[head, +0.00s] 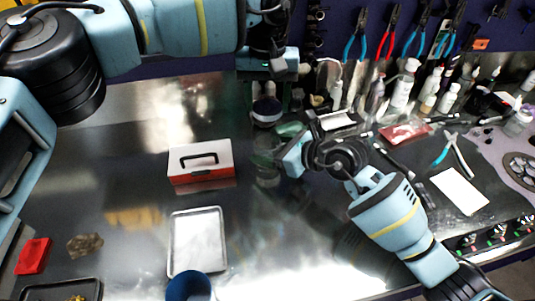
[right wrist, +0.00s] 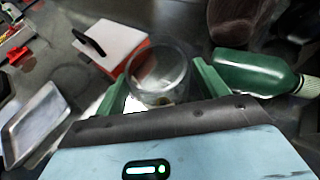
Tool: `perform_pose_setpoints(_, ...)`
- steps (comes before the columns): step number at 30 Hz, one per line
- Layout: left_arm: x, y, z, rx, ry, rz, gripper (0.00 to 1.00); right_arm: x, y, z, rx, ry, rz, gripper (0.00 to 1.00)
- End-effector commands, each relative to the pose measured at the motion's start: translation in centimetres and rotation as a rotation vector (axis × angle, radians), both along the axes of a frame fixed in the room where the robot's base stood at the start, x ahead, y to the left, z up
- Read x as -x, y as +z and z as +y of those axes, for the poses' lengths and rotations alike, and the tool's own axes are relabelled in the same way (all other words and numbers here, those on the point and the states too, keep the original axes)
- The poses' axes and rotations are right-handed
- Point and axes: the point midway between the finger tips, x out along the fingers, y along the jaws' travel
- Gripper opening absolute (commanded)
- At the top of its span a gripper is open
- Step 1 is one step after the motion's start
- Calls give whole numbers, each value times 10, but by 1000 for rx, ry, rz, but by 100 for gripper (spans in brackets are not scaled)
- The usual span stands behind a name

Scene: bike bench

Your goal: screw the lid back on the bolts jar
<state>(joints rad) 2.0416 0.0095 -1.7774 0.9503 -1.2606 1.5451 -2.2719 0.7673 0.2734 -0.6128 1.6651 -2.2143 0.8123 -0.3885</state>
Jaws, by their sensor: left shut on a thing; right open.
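The clear jar (head: 266,160) stands on the metal bench, and its open round mouth faces up in the right wrist view (right wrist: 158,68). Something small and brownish shows low in it. My right gripper (head: 278,153) is open, with its green fingers on either side of the jar (right wrist: 162,88); I cannot tell whether they touch it. My left gripper (head: 267,88) is higher and farther back, shut on a round dark lid with a pale rim (head: 267,112). The lid is apart from the jar. The left fingertips are mostly hidden.
A red and white box with a black handle (head: 200,165) stands left of the jar. A metal tray (head: 198,240) and a blue cup (head: 189,287) are nearer. A green bottle (right wrist: 245,72) lies close right of the right fingers. Bottles and tools crowd the back right.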

Motion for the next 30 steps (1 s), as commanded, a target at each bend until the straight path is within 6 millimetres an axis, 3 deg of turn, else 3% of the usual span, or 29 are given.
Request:
perform_pose_setpoints(15, 0, 0, 0, 0, 0, 0, 36, -7, -5, 10, 1, 0, 0, 72)
perform_pose_setpoints(27, 0, 0, 0, 0, 0, 0, 36, -6, -5, 10, 1, 0, 1, 20)
perform_pose_setpoints(30, 0, -2, 0, 0, 0, 1, 36, -6, -5, 10, 1, 0, 1, 20)
